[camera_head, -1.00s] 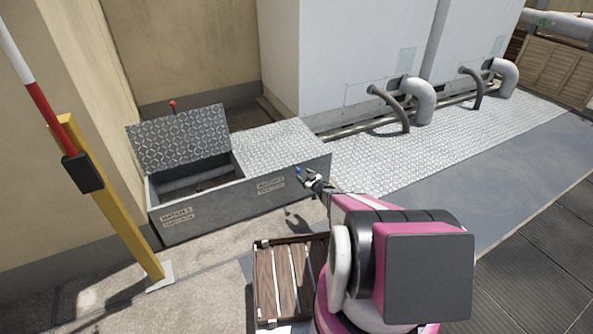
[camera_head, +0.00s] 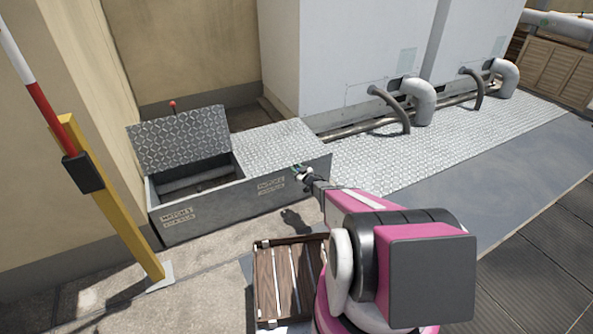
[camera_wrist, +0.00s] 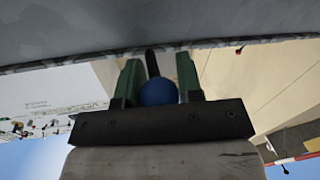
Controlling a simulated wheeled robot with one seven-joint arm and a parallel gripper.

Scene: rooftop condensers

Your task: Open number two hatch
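A grey metal box has two chequered lids. The left lid (camera_head: 182,138) stands raised, with a red knob (camera_head: 172,104) at its top. The right lid (camera_head: 275,141) lies flat and closed; the label (camera_head: 271,185) on the wall below it appears to read hatch 2. My gripper (camera_head: 299,170) is at this lid's front edge. In the wrist view a blue ball knob (camera_wrist: 158,92) on a dark stem sits between my green fingers (camera_wrist: 158,80). The fingers are open around it, with slim gaps seeming to show at its sides. In the head view the gripper hides the knob.
A slatted wooden pallet (camera_head: 280,283) lies in front of the box, left of my arm. A yellow post (camera_head: 112,205) with a red and white bar stands at left. White condenser units with pipes (camera_head: 420,100) stand behind. Grey floor (camera_head: 500,185) at right is clear.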

